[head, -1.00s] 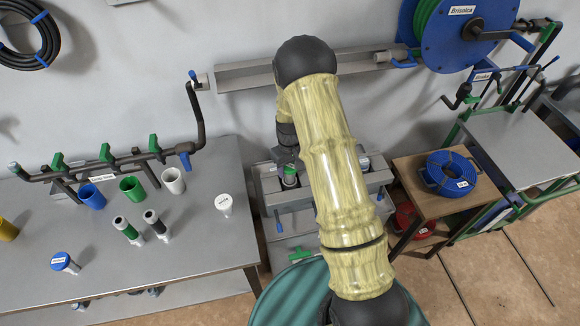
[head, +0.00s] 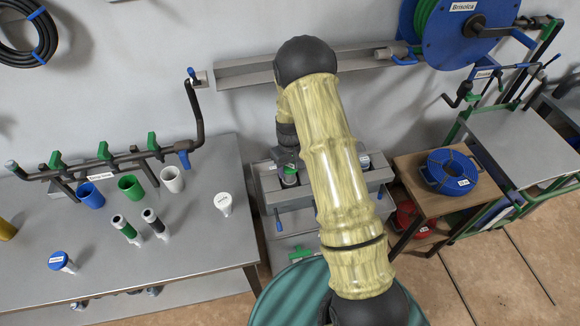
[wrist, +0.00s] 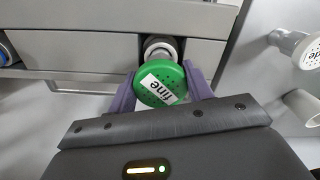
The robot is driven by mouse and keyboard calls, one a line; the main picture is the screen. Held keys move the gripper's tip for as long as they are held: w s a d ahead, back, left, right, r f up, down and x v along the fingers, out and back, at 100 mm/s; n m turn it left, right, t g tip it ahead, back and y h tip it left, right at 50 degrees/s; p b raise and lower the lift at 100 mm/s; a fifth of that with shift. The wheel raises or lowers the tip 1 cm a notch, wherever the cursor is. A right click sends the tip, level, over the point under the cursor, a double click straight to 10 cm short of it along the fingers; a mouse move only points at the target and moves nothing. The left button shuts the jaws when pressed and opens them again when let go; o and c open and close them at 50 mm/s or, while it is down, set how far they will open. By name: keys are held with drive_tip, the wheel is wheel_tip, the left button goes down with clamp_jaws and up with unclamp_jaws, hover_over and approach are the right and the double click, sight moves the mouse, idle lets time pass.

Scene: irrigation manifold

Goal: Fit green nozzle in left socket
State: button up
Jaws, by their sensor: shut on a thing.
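The green nozzle (wrist: 162,84) has a round perforated face with a label reading "fine". My gripper (wrist: 161,90) is shut on it, with one purple finger on each side. In the wrist view the nozzle's grey-white neck (wrist: 158,48) reaches into a dark gap in the grey manifold box. I cannot tell whether it is seated in a socket. In the head view the green nozzle (head: 290,176) shows under my gripper at the left part of the manifold box (head: 268,191). My arm hides the middle of the box.
A blue-rimmed part (wrist: 7,50) sits in the box at the wrist view's left. A wooden stand (head: 410,175) is at right.

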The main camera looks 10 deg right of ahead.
drive_tip(key=shift+s+a, duration=0.1)
drive_tip(key=shift+s, duration=0.1)
drive_tip(key=shift+f+b, duration=0.55)
drive_tip(key=shift+f, duration=0.25)
idle(0.4)
drive_tip(key=o, duration=1.4)
drive_tip(key=shift+r+p, duration=2.25)
drive_tip(key=shift+r, duration=1.35)
